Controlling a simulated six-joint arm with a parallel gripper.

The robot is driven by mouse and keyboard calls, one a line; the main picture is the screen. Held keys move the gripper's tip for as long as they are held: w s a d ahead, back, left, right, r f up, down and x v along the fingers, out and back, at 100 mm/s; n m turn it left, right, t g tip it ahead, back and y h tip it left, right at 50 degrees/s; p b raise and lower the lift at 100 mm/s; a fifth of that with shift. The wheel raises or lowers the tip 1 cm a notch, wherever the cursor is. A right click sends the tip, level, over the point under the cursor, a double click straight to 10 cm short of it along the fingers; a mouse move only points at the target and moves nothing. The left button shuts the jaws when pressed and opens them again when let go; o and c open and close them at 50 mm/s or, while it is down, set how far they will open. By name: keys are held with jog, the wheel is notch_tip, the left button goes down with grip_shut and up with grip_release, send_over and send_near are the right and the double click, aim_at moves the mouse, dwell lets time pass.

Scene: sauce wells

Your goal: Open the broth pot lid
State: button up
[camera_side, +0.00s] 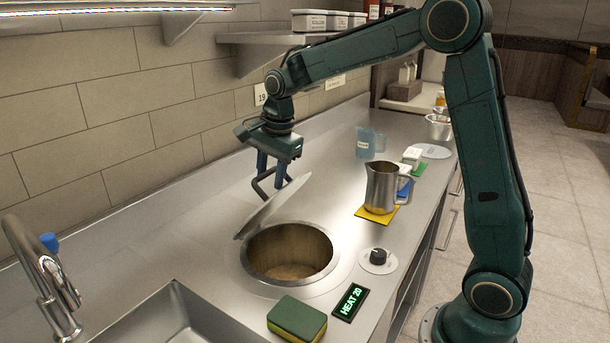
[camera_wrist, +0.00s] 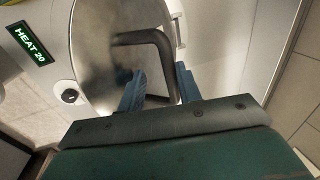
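The round metal lid (camera_side: 276,205) of the broth pot is raised and tilted steeply, its low edge by the back left rim of the pot opening (camera_side: 290,252). The opening is uncovered and shows a brownish inside. My gripper (camera_side: 271,176) is at the lid's dark loop handle (camera_side: 262,187), above the lid's outer face. In the wrist view, my blue fingertips (camera_wrist: 160,71) are apart, with part of the handle (camera_wrist: 150,38) between them and small gaps seeming to show. The lid (camera_wrist: 98,50) lies beyond them; contact with the handle is unclear.
A green and yellow sponge (camera_side: 297,319), a HEAT 20 display (camera_side: 350,301) and a knob (camera_side: 378,257) lie in front of the pot. A steel pitcher (camera_side: 381,187) stands to the right on a yellow mat. A sink and faucet (camera_side: 45,280) are at left; the tiled wall is behind.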

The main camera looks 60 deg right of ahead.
jog(key=s+f, duration=1)
dwell(0.4)
jog(key=shift+s+f, duration=0.1)
jog(key=shift+s, duration=0.05)
notch_tip(320, 180, up, 16)
jog(key=s, duration=0.1)
dwell(2.8)
jog(key=shift+f, duration=0.1)
jog(key=shift+c, duration=0.4)
